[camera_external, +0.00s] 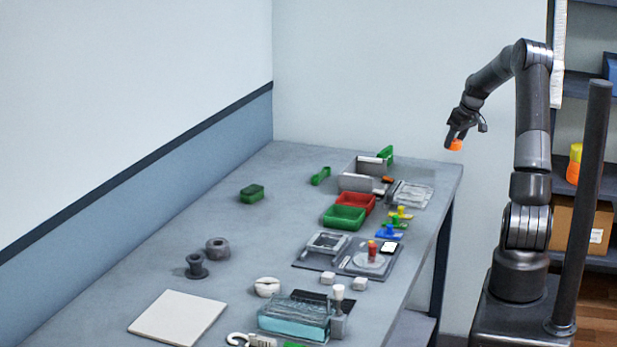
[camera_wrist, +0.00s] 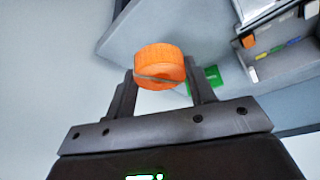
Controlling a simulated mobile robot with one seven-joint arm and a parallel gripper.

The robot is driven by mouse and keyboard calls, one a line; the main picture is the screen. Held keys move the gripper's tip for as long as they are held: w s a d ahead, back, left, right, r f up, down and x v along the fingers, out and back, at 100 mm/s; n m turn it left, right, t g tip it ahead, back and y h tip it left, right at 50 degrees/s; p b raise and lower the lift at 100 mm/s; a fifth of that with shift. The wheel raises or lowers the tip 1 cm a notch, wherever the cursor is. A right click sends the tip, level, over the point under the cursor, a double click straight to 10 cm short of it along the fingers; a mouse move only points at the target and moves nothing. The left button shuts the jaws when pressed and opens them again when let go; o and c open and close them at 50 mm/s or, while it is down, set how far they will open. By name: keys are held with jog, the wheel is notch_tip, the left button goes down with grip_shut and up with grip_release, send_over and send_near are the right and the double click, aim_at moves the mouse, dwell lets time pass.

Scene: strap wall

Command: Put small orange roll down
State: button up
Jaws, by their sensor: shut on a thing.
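The small orange roll (camera_wrist: 160,64) is a short, ribbed orange cylinder. In the wrist view it sits between the two fingers of my gripper (camera_wrist: 162,90), which is shut on it. In the external view the roll (camera_external: 455,145) shows as an orange patch under my gripper (camera_external: 452,140). My gripper holds it in the air, above and near the far right end of the grey table (camera_external: 235,210). The fingers partly hide the roll in the external view.
A grey bin (camera_external: 358,176), a red tray (camera_external: 357,203) and a green tray (camera_external: 344,217) stand near the table's far right. A clear tray (camera_external: 410,195) lies by the right edge. The table's left and far left parts have free room. Shelves (camera_external: 590,150) stand behind my arm.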

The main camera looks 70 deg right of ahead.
jog(key=w+a+n+y, duration=0.1)
jog(key=w+a, duration=0.3)
jog(key=w, duration=0.5)
jog(key=w+a+n, duration=0.2)
jog(key=w+a, duration=0.3)
jog(key=w, duration=0.3)
jog(key=n, duration=0.2)
send_over(304, 195)
jog(key=s, duration=0.2)
jog(key=shift+t+y, duration=0.3)
jog(key=shift+y, duration=0.1)
notch_tip(304, 195, down, 6)
jog(key=shift+w+f, duration=0.1)
jog(key=shift+f, duration=0.15)
jog(key=shift+w+a+f, duration=0.15)
jog(key=shift+w+f, duration=0.05)
jog(key=shift+f, duration=1.95)
jog(key=o, duration=1)
jog(key=shift+f, duration=0.1)
jog(key=shift+c, duration=0.2)
